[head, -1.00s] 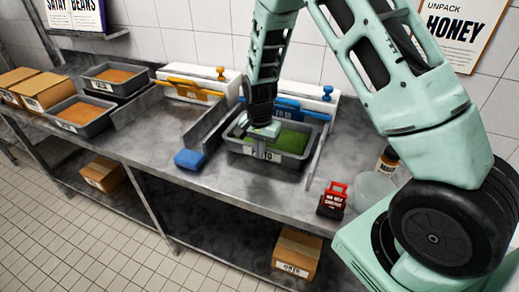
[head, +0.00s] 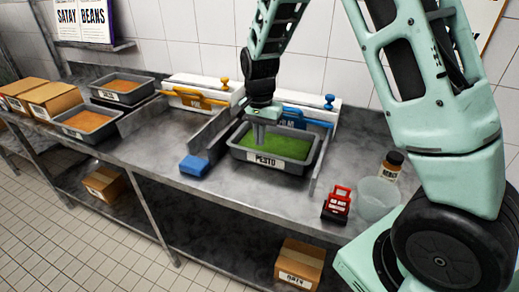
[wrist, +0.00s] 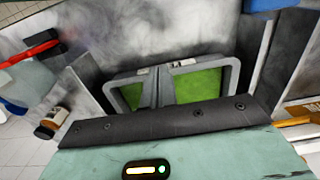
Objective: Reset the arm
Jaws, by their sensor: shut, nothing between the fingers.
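My gripper (head: 258,137) points down over the left part of the grey PESTO tray (head: 298,168), with its fingers shut and empty. The tray holds green pesto and stands on the steel counter between two metal dividers. Whether the fingertips touch the pesto I cannot tell. In the wrist view the shut fingers (wrist: 164,92) show as a grey upright shape in front of the tray (wrist: 229,74), with green on both sides. My arm rises from the right side of the head view and bends down to the tray.
A blue sponge (head: 194,166) lies left of the tray. A red-and-black labelled item (head: 337,204), a clear tub (head: 378,198) and a bottle (head: 387,167) stand to the right. Orange-filled trays (head: 90,124) and boxes (head: 52,101) are at the left. A blue-handled panel (head: 303,118) stands behind.

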